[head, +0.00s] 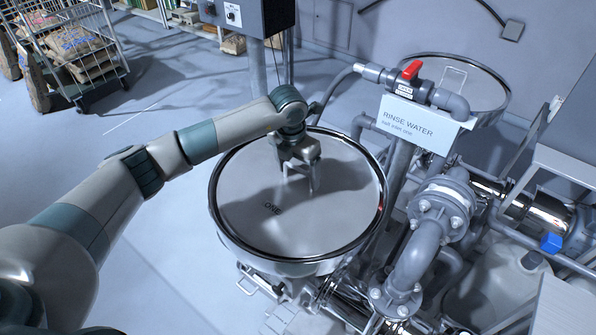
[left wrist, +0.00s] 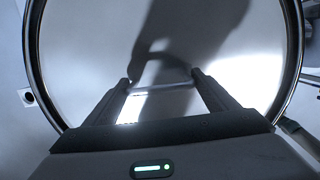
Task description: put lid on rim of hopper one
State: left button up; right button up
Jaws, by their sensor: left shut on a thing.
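The lid (head: 265,225) is a flat pale metal disc marked ONE. In the head view it lies within the shiny round rim of hopper one (head: 272,266); I cannot tell whether it rests on the rim or sits slightly above it. My left gripper (head: 303,181) reaches down over the lid, right of its middle, and is shut on the lid's handle. In the left wrist view the handle, a thin bar (left wrist: 163,88), runs between the two fingertips, and the lid (left wrist: 90,50) fills the space behind. My right gripper is out of view.
A pipe with a red-handled valve (head: 411,70) and a RINSE WATER sign (head: 421,124) stands right of the hopper. A second round lidded vessel (head: 478,86) is behind it. Grey flanged pipes (head: 410,268) crowd the right. A cart with sacks (head: 75,42) stands far left; floor at left is clear.

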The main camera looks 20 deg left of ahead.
aim_at(293, 188)
pick_arm(q)
jog(key=shift+f, duration=0.15)
jog(key=o, duration=1.8)
jog(key=shift+o, duration=0.2)
jog(key=shift+f, duration=0.1)
jog(key=shift+r+b, duration=0.45)
jog(key=shift+r, duration=0.05)
notch_tip(293, 188, up, 16)
jog(key=s+b, duration=0.2)
jog(key=b, duration=0.3)
jog(key=shift+s+a+r, duration=0.25)
jog(key=shift+a, duration=0.15)
